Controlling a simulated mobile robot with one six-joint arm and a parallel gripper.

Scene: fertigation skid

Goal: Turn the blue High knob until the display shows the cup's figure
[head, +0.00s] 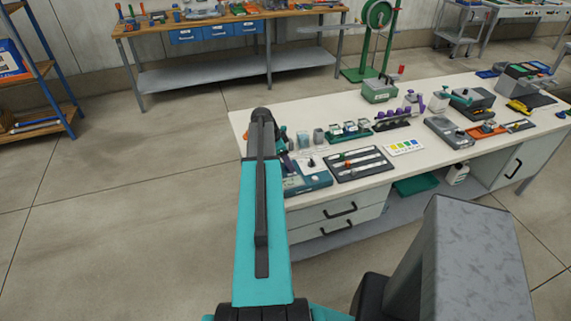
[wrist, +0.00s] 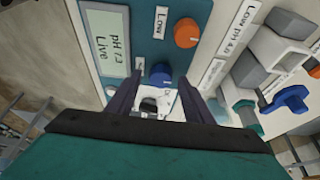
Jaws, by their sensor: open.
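The blue knob (wrist: 160,73) sits on the teal meter panel (wrist: 150,45) in the wrist view, with a small white label beside it that is too small to read. My gripper (wrist: 160,80) is open, with its two dark fingers on either side of the blue knob; I cannot tell whether they touch it. The display (wrist: 107,42) appears to read "pH 7.3 Live". An orange knob (wrist: 187,33) is beside a "Low" label. In the head view the meter (head: 308,180) is at the bench's near left, and my arm hides the gripper. I cannot make out the cup's figure.
A label reading "Low pH 4.0" (wrist: 238,28) lies right of the panel, near grey and white blocks and a blue valve-like part (wrist: 285,98). In the head view a black tray (head: 358,163) and a colour card (head: 404,148) lie right of the meter on the white bench (head: 315,115).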

